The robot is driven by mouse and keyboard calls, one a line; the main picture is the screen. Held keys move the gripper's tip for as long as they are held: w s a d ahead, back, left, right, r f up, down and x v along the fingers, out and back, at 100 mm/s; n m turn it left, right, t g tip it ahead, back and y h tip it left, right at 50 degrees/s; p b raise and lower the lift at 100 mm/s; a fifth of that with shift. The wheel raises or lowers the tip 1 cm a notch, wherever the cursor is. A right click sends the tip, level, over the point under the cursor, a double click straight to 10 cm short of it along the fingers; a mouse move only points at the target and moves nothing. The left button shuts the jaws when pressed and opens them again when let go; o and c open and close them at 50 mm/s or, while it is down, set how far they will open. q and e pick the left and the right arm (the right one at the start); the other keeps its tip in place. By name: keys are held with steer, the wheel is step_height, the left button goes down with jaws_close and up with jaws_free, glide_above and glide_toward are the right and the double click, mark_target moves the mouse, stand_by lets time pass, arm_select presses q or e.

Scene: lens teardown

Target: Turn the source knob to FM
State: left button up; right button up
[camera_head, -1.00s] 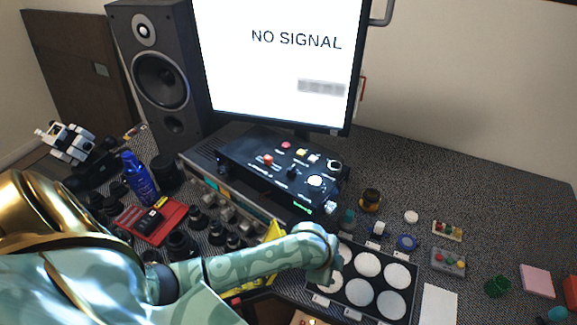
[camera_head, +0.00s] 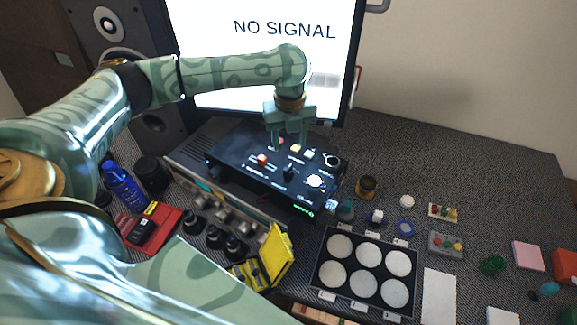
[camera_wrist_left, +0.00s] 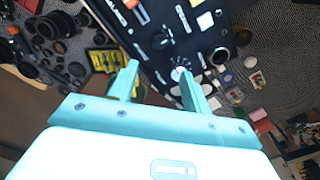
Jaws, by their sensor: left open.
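My left gripper (camera_head: 289,138) is open and empty, pointing down above the black control box (camera_head: 237,167). In the left wrist view its two fingers (camera_wrist_left: 160,75) are spread over the box's panel. The box has a red button (camera_head: 262,160), a black knob (camera_head: 288,172) and a white round dial (camera_head: 315,181). It lies on a silver receiver (camera_head: 183,172) with several front knobs (camera_head: 221,215). The labels are too small to read, so I cannot tell which knob is the source knob or where it points. My right gripper is not in view.
A monitor (camera_head: 215,65) reading NO SIGNAL stands behind the box. A yellow case (camera_head: 275,258) and a tray (camera_head: 322,268) of white discs lie in front. Black lens parts (camera_head: 214,237), a red mat (camera_head: 168,222) and a blue bottle (camera_head: 122,187) are at left.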

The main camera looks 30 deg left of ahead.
mark_target(289, 167)
arm_select(q)
steer(key=f+b, duration=0.1)
steer(key=f, duration=0.4)
steer(key=f+b, duration=0.1)
steer(key=f, duration=0.5)
steer(key=shift+w+a, duration=0.1)
steer(key=shift+a, duration=0.1)
steer(key=shift+a+f, duration=0.1)
steer(key=shift+f, duration=0.15)
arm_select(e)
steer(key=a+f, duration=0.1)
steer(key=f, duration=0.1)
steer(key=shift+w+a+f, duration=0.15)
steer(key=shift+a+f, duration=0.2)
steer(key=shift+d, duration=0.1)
arm_select(q)
steer(key=c, duration=1)
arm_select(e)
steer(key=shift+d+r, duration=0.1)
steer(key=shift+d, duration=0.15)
